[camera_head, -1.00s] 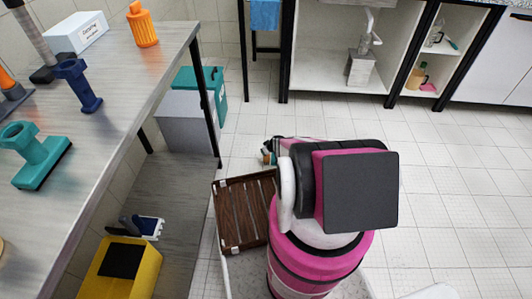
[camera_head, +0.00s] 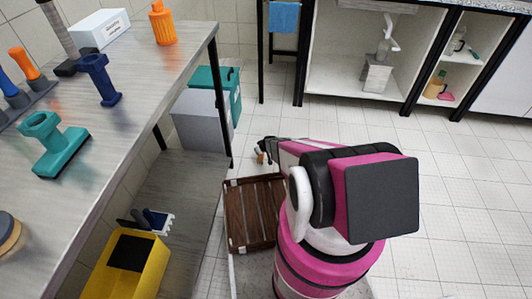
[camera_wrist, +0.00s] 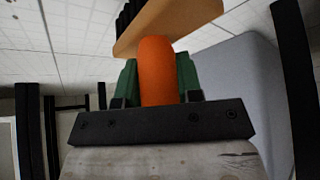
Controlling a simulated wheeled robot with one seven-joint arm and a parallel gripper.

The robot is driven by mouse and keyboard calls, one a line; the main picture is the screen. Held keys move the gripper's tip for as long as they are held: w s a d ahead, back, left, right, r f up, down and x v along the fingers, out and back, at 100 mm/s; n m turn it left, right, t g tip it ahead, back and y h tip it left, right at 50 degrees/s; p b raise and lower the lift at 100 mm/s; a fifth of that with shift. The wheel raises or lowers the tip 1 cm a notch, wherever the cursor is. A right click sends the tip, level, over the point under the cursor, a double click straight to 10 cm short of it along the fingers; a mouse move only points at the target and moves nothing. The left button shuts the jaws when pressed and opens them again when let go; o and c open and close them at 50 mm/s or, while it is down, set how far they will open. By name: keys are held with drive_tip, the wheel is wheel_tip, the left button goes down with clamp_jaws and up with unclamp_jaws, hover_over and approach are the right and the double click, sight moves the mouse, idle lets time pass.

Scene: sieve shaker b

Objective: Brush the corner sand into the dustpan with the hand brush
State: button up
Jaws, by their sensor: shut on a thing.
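The hand brush (camera_wrist: 158,65) fills the middle of the wrist view. It has an orange handle, a pale wooden head and dark bristles at the top of the picture. My gripper (camera_wrist: 157,88) is shut on the orange handle, with a green finger on each side. In the head view my gripper (camera_head: 262,152) is small, low near the floor beyond my arm, and mostly hidden by it. The corner sand cannot be made out in either view. I cannot pick out the dustpan for certain.
A brown slatted crate (camera_head: 232,216) lies beside my arm. Grey (camera_head: 203,125) and teal (camera_head: 231,82) bins stand beyond it. The workbench (camera_head: 150,95) with a lower shelf runs along the left; a yellow bin (camera_head: 150,274) is below. The tiled floor at right is clear.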

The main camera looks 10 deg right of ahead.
drive_tip(key=shift+w+a, duration=0.25)
drive_tip(key=shift+a, duration=0.3)
drive_tip(key=shift+f, duration=0.1)
drive_tip(key=shift+f, duration=0.85)
drive_tip(key=shift+d+f, duration=0.1)
drive_tip(key=shift+f, duration=0.25)
drive_tip(key=shift+s, duration=0.1)
drive_tip(key=shift+d, duration=0.1)
